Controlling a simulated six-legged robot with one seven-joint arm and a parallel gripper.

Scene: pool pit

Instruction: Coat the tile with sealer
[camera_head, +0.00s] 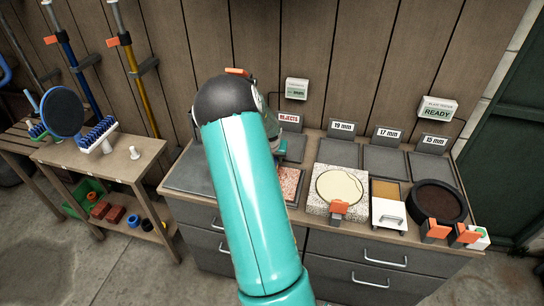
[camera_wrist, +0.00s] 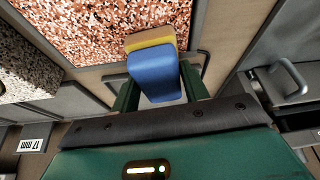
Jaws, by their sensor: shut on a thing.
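A reddish speckled tile (camera_wrist: 95,28) fills the upper part of the wrist view. In the head view a corner of the tile (camera_head: 291,186) shows on the bench, the rest hidden behind my teal arm. My gripper (camera_wrist: 158,88) is shut on an applicator with a blue body (camera_wrist: 156,72) and a yellow pad (camera_wrist: 150,39). The pad is at the tile's near edge in the wrist view; I cannot tell whether it touches. No sealer container is clearly identifiable.
Right of the tile stand a speckled block (camera_head: 319,200) with a cream disc, a white-handled tray (camera_head: 389,214) and a dark round pan (camera_head: 437,203). Grey plates under thickness signs (camera_head: 343,128) lie behind. A side table (camera_head: 134,163) holds brushes at left.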

